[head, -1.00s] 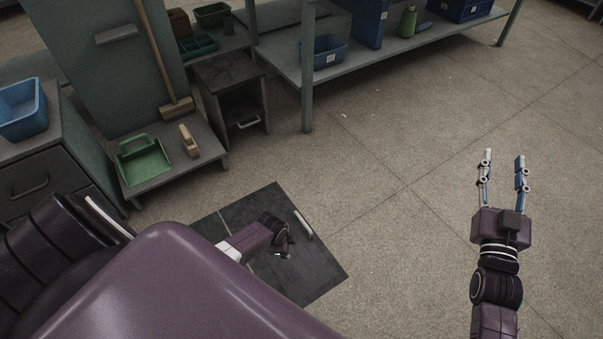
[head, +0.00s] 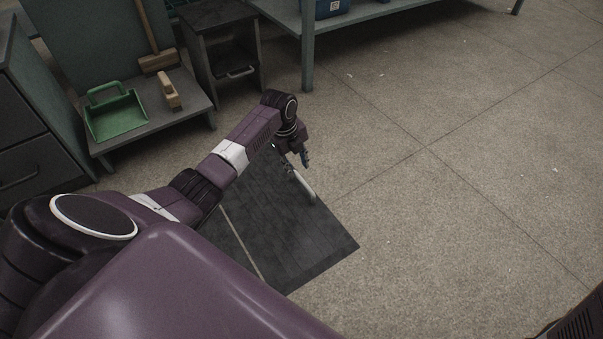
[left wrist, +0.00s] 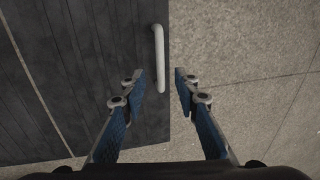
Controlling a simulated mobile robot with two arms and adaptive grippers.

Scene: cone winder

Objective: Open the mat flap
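A dark mat (head: 290,236) lies flat on the floor, with a thin light seam across it. In the left wrist view the ribbed dark mat (left wrist: 95,75) fills the left side. A pale bar handle (head: 304,188) sits near its far edge; it also shows in the left wrist view (left wrist: 160,58), ahead of the fingertips and lined up with the gap between them. My left gripper (head: 302,159) is over the mat by the handle, partly hidden by its wrist. In the left wrist view the gripper (left wrist: 160,82) is open and empty. My right gripper is out of view.
A green dustpan (head: 117,115) and a wooden-handled brush (head: 169,91) lie on a low shelf at the left. A small dark cabinet (head: 226,83) and a bench (head: 375,12) stand behind. The floor to the right is clear.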

